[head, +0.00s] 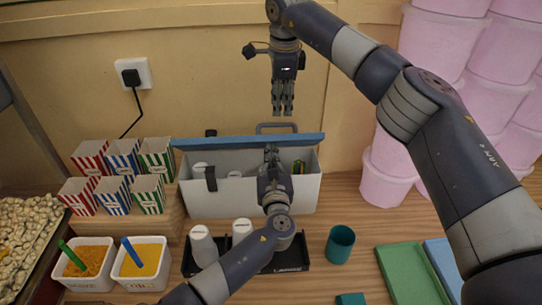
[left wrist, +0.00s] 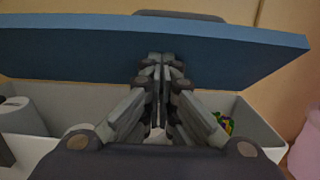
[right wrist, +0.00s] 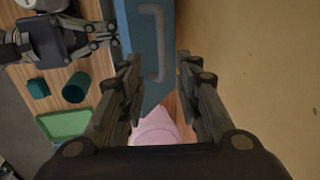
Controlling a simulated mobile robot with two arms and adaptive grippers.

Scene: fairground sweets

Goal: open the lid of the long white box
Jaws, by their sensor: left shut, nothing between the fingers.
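The long white box (head: 300,195) stands against the wall on the wooden counter, with its blue lid (head: 225,143) raised and its interior showing. The lid's blue face fills much of the left wrist view (left wrist: 70,50). A grey handle (right wrist: 158,45) is on the lid in the right wrist view. My left gripper (head: 271,150) is shut and empty over the box opening, its fingertips at the lid's underside; I cannot tell whether they touch. My right gripper (head: 283,108) is open and empty above the lid's handle side; its fingers are apart in the right wrist view (right wrist: 160,75).
White cups (head: 203,245) stand in a black tray (head: 290,258) before the box. Striped popcorn boxes (head: 122,160) are on the left, with tubs (head: 140,262) in front. A teal cup (head: 340,244), green board (head: 410,272) and pink tubs (head: 385,185) are on the right.

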